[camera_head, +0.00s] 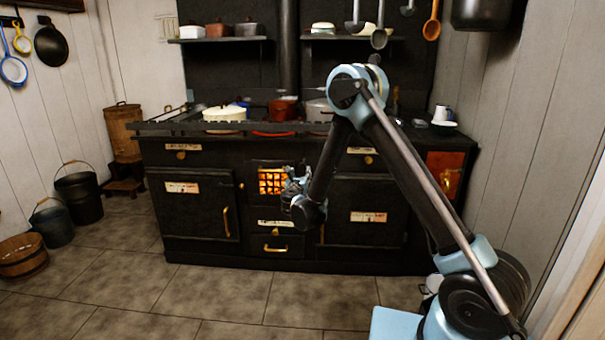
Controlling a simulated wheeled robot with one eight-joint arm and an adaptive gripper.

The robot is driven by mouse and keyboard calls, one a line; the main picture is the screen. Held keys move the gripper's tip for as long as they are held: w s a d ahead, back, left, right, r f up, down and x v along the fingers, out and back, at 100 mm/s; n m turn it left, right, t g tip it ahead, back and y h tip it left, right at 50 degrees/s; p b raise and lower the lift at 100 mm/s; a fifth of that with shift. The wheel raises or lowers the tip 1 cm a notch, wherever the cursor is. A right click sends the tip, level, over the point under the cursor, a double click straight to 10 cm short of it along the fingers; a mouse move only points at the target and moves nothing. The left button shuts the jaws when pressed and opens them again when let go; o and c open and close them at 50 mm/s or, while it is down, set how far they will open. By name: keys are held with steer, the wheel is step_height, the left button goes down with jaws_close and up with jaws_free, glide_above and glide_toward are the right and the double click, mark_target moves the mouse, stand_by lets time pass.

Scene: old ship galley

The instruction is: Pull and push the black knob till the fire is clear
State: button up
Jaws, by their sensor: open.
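A black cast-iron range (205,210) stands against the back wall. Orange fire (271,182) glows behind a barred opening in its middle. Below the opening are a pale label plate (275,223) and a low drawer with a brass handle (275,247). My gripper (290,179) is open in front of the right side of the fire opening, small in the picture. I cannot tell whether it touches the range. I cannot make out the black knob; it may be hidden by my gripper and wrist or lost against the black iron.
Pots, including a cream one (224,114), stand on the range top behind a front rail (215,126). A dark bucket (79,196), a grey bucket (52,225) and a wooden tub (22,256) stand at left. The tiled floor (215,290) before the range is clear.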

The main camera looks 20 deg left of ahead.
steer(key=shift+s+d, duration=0.2)
steer(key=shift+s, duration=0.7)
steer(key=shift+s+d, duration=0.2)
steer(key=shift+s, duration=0.7)
